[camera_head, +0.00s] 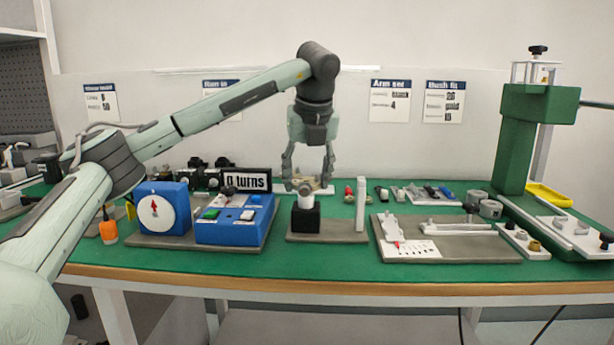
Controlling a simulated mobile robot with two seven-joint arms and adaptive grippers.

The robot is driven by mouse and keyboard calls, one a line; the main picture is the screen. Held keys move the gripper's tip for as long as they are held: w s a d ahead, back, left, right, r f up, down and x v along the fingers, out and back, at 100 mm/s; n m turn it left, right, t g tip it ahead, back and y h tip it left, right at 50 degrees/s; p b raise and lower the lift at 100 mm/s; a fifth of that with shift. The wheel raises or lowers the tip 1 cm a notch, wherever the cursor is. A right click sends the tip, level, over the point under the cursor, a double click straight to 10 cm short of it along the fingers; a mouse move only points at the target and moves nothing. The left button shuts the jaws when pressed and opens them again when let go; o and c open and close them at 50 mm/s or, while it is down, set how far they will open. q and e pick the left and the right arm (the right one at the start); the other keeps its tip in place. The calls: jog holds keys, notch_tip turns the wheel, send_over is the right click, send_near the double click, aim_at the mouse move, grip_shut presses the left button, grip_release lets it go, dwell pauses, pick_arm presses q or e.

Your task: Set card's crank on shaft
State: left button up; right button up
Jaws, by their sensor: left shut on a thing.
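My left gripper (308,178) points down over the middle of the bench, shut on a small tan part (312,188). The fingers hide much of it, so I cannot tell for sure that it is a crank. Right below is a white upright shaft or hub (306,201) on a black block (305,217), on a grey base plate (342,238). I cannot tell whether the part touches the white top. The "Arm set" card (390,101) hangs on the back wall; it shows a 4, and its smaller words are blurred. My right gripper is not in view.
A white post (361,204) stands close right of the black block. Blue boxes with a dial (163,209) and buttons (236,219) stand left. A grey tray (470,244) with light parts lies right. Several small parts lie behind it. A green press (516,140) stands far right.

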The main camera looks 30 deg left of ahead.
pick_arm(q)
jog(key=shift+f, duration=0.3)
dwell(0.9)
jog(key=o, duration=1.3)
jog(key=shift+r, duration=0.1)
jog(key=v, duration=1.2)
